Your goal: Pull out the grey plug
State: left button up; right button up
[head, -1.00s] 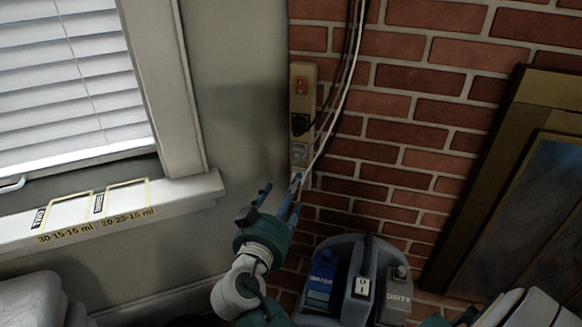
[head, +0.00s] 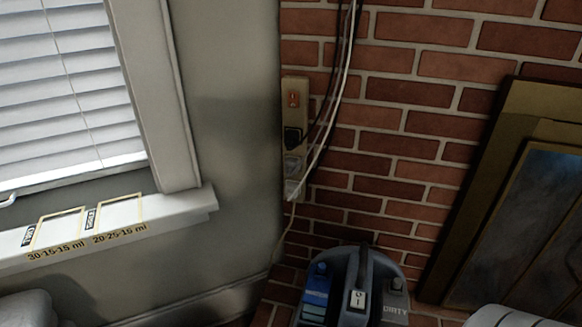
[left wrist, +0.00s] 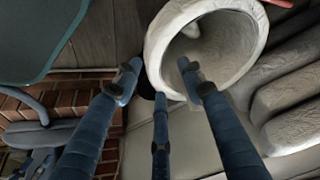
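A beige power strip (head: 295,84) is fixed upright on the brick at the wall corner in the head view. A black plug (head: 292,137) sits in its middle. Below it is a pale grey socket area, and at the lower end a pale grey plug (head: 292,188) with light cable by it. It appears to be still at the strip, but how deep it sits is too small to tell. My left gripper (left wrist: 160,80) is out of the head view; in the left wrist view its blue fingers are spread, with nothing between them. My right gripper is not in view.
A grey and blue cleaning machine (head: 358,270) with a switch stands below the strip. A windowsill (head: 180,209) juts out on the left, and a framed panel (head: 510,110) is at right. A pale round container (left wrist: 158,45) lies beyond my left fingers.

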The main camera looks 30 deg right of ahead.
aim_at(290, 165)
jog(key=z, duration=0.4)
jog(key=k+z, duration=0.15)
jog(key=z, duration=0.25)
jog(key=k+j+z, duration=0.1)
jog(key=z, duration=0.3)
jog(key=k+z, duration=0.1)
jog(key=z, duration=0.3)
